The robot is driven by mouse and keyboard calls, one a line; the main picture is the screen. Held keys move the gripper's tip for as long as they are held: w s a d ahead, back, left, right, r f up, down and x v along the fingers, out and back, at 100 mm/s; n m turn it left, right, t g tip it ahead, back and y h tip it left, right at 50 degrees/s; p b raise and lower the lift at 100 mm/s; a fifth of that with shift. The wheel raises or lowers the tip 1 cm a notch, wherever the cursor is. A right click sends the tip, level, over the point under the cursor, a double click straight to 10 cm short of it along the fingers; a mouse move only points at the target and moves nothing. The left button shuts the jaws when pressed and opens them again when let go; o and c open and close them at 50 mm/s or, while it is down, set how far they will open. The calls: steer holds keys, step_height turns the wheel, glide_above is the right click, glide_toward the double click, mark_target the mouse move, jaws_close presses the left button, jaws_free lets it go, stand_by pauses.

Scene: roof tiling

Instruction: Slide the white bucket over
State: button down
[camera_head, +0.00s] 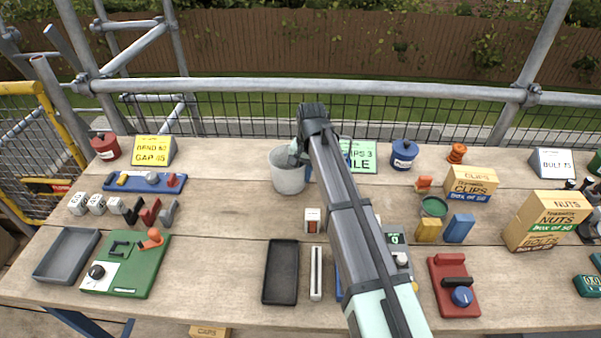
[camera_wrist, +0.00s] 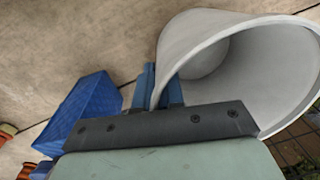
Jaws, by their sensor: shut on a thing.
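The white bucket (camera_head: 287,178) stands upright on the wooden table, left of my arm in the head view. In the wrist view the bucket (camera_wrist: 260,60) fills the upper right, with its open mouth facing the camera. My gripper (camera_head: 298,152) is at the bucket's rim on the side nearest my arm. In the wrist view its blue fingers (camera_wrist: 162,88) are shut on the bucket's wall, one on each side of it.
A blue box-like thing (camera_wrist: 90,108) lies beside the gripper in the wrist view. A green sign (camera_head: 363,158) and a blue pot (camera_head: 404,154) stand to the right. A blue tray (camera_head: 146,182) with small parts lies to the left. Table between that tray and the bucket is bare.

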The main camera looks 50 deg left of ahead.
steer(key=shift+d, duration=0.1)
steer(key=c, duration=1.2)
jaws_free()
steer(key=shift+o, duration=0.2)
step_height(320, 180, up, 14)
steer(key=shift+w+d, duration=0.3)
steer(key=shift+d, duration=0.05)
